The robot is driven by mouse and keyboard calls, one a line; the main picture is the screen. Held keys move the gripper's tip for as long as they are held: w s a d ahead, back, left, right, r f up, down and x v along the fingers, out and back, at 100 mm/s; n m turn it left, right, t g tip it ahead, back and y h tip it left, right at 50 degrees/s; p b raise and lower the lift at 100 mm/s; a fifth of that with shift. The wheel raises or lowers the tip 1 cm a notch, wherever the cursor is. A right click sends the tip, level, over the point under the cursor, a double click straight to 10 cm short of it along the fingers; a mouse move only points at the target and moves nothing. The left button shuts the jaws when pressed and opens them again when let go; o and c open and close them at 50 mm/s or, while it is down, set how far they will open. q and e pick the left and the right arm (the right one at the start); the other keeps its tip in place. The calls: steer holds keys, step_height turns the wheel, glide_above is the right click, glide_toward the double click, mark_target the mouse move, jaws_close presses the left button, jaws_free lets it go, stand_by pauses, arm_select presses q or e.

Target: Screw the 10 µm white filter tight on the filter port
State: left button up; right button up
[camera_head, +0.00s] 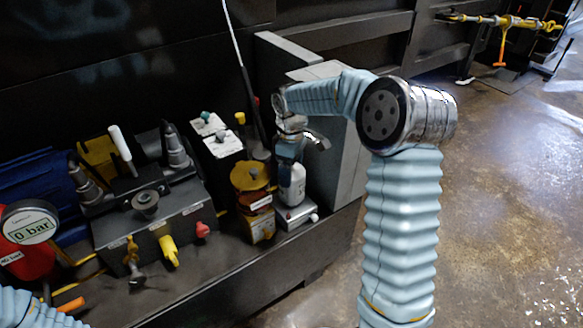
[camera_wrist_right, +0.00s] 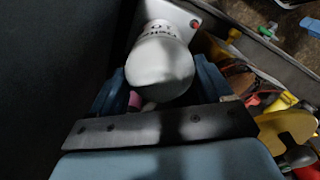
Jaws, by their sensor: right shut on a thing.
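The white filter (camera_head: 292,187) is a small white cylinder with a dark printed label. It stands about upright at the silver-grey port block (camera_head: 297,216). I cannot tell whether its thread is engaged. My right gripper (camera_head: 290,150) comes down from above and is shut on the filter's upper part. In the right wrist view the filter (camera_wrist_right: 160,65) sits between the two blue finger pads, with part of its printing showing a "10". The block's pale corner with a red spot (camera_wrist_right: 193,22) shows beyond it. My left gripper is outside the view; only its pale blue sleeve shows at lower left.
Left of the filter stands an amber and yellow unit (camera_head: 252,200). A dark manifold (camera_head: 150,222) with yellow and red valves is further left, beside a gauge reading 0 bar (camera_head: 30,226). A grey wall panel (camera_head: 335,150) stands close on the right. Open floor lies beyond.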

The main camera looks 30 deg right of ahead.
steer(key=shift+m, duration=0.8)
steer(key=m, duration=0.2)
steer(key=shift+m, duration=1.6)
steer(key=shift+m, duration=0.8)
steer(key=m, duration=0.3)
steer(key=shift+m, duration=0.3)
